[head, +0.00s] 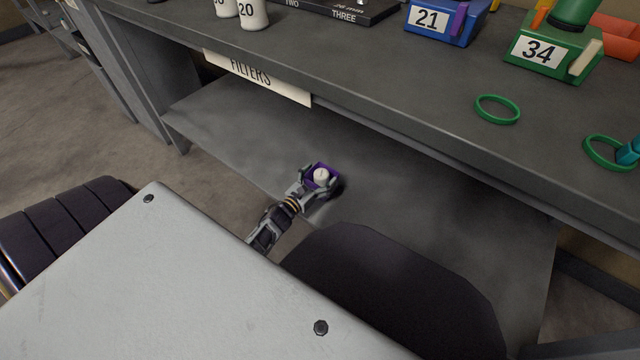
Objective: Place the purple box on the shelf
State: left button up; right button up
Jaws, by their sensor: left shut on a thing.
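The small purple box (311,169) is over the lower shelf (400,205) under the workbench, near the shelf's front edge. A white round item (321,176) sits inside the box. My left gripper (318,182) is shut on the purple box, with its fingers at the box's near part. I cannot tell whether the box touches the shelf surface or is held just above it. My right gripper is not in view.
The workbench top (400,75) overhangs the shelf and carries a blue bin (440,25), a green bin (550,55), green rings (497,109) and white containers (252,14). The shelf around the box is clear.

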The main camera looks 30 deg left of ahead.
pick_arm(q)
jog(key=shift+f+b, duration=0.75)
jog(key=shift+f, duration=1.05)
jog(key=shift+f+b, duration=0.1)
jog(key=shift+b, duration=0.25)
jog(key=o, duration=0.9)
jog(key=shift+s+p, duration=0.45)
jog(key=shift+s, duration=0.3)
jog(key=s+a+p, duration=0.1)
jog(key=s+p, duration=0.1)
jog(key=s, duration=0.8)
jog(key=shift+s+p, duration=0.25)
jog(key=shift+p, duration=0.15)
